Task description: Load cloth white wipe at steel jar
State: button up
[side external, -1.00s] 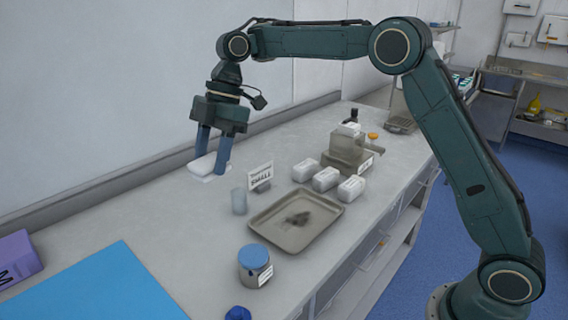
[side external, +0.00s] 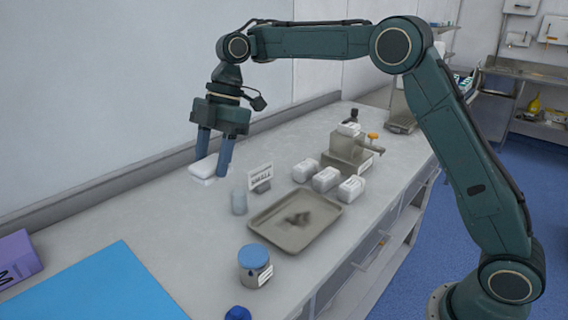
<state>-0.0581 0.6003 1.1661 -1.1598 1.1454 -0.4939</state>
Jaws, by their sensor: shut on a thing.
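The white wipe cloth (side external: 203,167) is a small pale folded block near the wall at the back left of the counter. My gripper (side external: 212,169) points down with its two blue fingers at the cloth and is shut on it. The fingers hide part of the cloth. More white shows just under it, and I cannot tell whether this is a stack or the counter. The steel jar (side external: 256,272) stands upright near the front, with a blue lid on top and a white label. It is well apart from my gripper.
A metal tray (side external: 258,235) with a dark item lies behind the jar. A clear cup (side external: 239,203) and a small sign (side external: 260,177) stand between cloth and tray. Several white packs (side external: 326,179) sit by a metal device (side external: 345,152). A blue mat (side external: 95,290) lies front left.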

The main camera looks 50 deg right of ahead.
aim_at(254, 257)
jog(key=shift+s+a+f+n, duration=0.15)
jog(key=shift+s+f+n, duration=0.2)
jog(key=shift+s+n, duration=0.2)
jog(key=s+f+n+g+h, duration=0.1)
jog(key=s+f+n+g, duration=0.2)
jog(key=s+f+n, duration=0.2)
jog(key=shift+s+a+n+h, duration=0.3)
jog(key=shift+s+n, duration=0.95)
jog(key=shift+s, duration=1.05)
jog(key=shift+f, duration=0.25)
jog(key=shift+f, duration=2.8)
jog(key=shift+d+f, duration=0.1)
jog(key=shift+f, duration=0.55)
jog(key=shift+r, duration=0.15)
notch_tip(254, 257, up, 7)
dwell(0.3)
